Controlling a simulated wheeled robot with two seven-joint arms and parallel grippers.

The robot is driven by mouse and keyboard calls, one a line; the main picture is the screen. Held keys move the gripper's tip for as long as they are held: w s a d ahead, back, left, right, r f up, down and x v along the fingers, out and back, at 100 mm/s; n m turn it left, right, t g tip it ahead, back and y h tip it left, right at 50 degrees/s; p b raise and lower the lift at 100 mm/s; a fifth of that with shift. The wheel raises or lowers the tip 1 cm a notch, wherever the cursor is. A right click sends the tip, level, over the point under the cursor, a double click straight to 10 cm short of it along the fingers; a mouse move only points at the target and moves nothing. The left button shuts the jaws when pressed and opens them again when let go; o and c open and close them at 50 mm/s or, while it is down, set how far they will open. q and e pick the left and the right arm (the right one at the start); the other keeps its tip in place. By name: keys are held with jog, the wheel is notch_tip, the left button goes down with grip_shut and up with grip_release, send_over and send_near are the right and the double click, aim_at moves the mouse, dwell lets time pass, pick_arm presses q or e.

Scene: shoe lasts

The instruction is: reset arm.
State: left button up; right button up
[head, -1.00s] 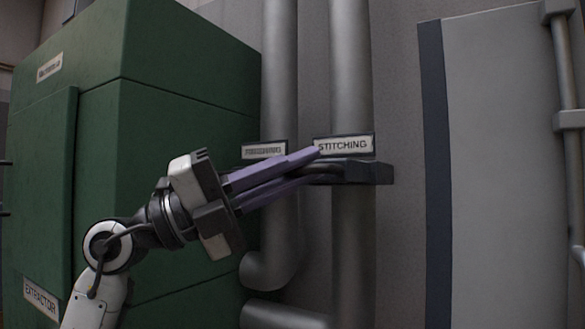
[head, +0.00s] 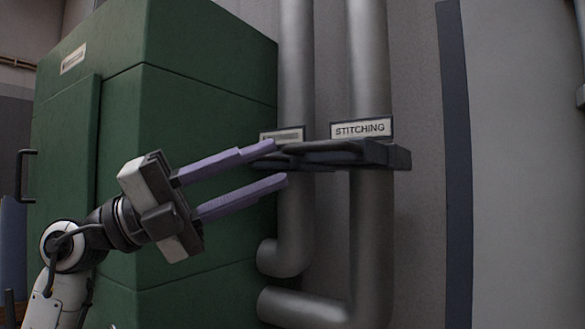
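My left gripper (head: 279,162) is open, its two long purple fingers pointing right and slightly up. The lever runs to a dark block under a sign reading STITCHING (head: 361,129). My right gripper is not in view.
A tall green cabinet (head: 205,110) with a dark door handle fills the left, behind my arm. Two grey vertical pipes (head: 372,240) run down the wall in the middle. A pale grey panel (head: 530,180) with a dark edge stands at the right.

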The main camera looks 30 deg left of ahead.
pick_arm(q)
jog(key=shift+v, duration=1.1)
